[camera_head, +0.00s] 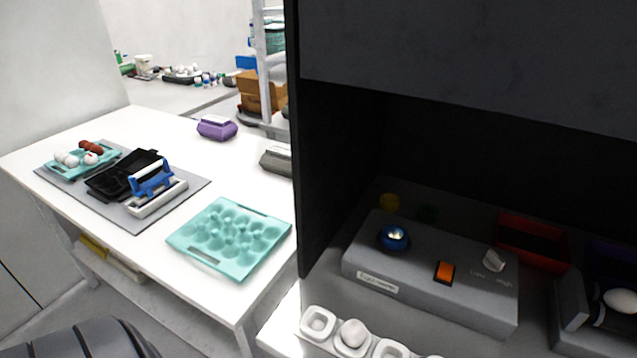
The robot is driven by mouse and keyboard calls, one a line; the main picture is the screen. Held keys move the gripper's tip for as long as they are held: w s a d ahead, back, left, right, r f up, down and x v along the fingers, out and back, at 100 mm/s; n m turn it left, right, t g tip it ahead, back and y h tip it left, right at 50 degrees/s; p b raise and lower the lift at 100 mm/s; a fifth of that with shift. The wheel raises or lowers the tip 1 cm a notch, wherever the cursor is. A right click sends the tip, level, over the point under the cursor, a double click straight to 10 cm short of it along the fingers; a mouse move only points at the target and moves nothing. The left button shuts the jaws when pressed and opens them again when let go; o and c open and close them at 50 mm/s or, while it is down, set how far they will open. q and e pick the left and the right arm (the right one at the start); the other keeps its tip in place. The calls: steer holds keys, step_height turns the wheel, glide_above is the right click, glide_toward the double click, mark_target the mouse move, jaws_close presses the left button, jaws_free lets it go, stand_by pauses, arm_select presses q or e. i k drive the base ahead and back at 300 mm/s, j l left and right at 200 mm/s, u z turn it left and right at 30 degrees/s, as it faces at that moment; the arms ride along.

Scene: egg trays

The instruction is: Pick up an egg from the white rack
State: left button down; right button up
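The white rack (303,326) is at the bottom edge, in front of the dark cabinet, and is cut off by the frame. It has a row of square cups. A white egg (352,332) sits in its second cup from the left. The first cup looks empty, and the third is partly cut off. Another white egg (621,300) rests on a dark and grey device at the far right edge, away from the rack. Neither of my grippers is in view.
A grey box (420,284) with a blue dome, orange switch and knob stands behind the rack, inside the dark cabinet (312,170). The white table (250,180) at left holds a teal egg tray (188,241), a smaller tray with eggs, black trays, and purple and grey boxes.

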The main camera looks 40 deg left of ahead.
mark_target(353, 332)
steer(key=u, duration=1)
steer(key=j+z, duration=0.25)
steer(key=j, duration=0.15)
